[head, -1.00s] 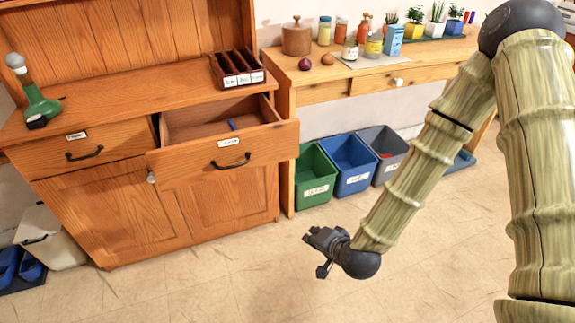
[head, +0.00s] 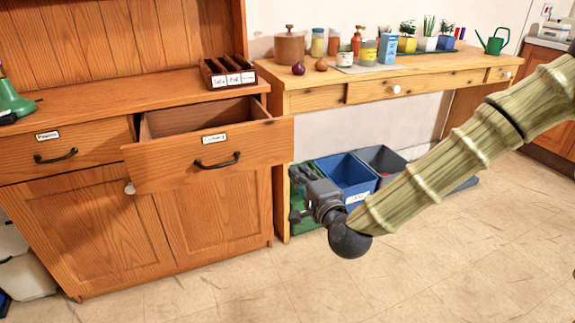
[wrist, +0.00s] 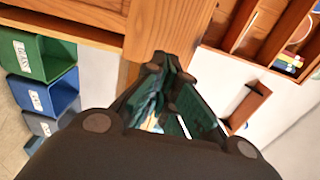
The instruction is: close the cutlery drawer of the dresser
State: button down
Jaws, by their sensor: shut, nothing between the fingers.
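The cutlery drawer (head: 260,145) of the wooden dresser (head: 85,225) is pulled out in the head view. Its front carries a white label and a dark handle (head: 217,162), and its inside shows from above. My gripper (head: 296,194) is to the right of the drawer front and a little lower, in front of the bins in the picture. It looks apart from the drawer front. In the wrist view my gripper's fingers (wrist: 165,62) are shut and empty, pointing towards a wooden panel. I cannot tell which piece of furniture that panel belongs to.
A second drawer (head: 85,147) at the left is shut. A divided box (head: 228,72) and a green bottle (head: 12,100) stand on the dresser. The wooden bench (head: 430,85) at the right holds jars and plants. Blue (head: 347,172) and grey bins stand below. The floor in front is clear.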

aim_at(277, 145)
jog(key=b+x, duration=0.2)
jog(key=x, duration=1.1)
jog(key=shift+f+b, duration=0.1)
jog(key=shift+b, duration=0.3)
jog(key=shift+w+a, duration=0.15)
jog(key=shift+w, duration=0.2)
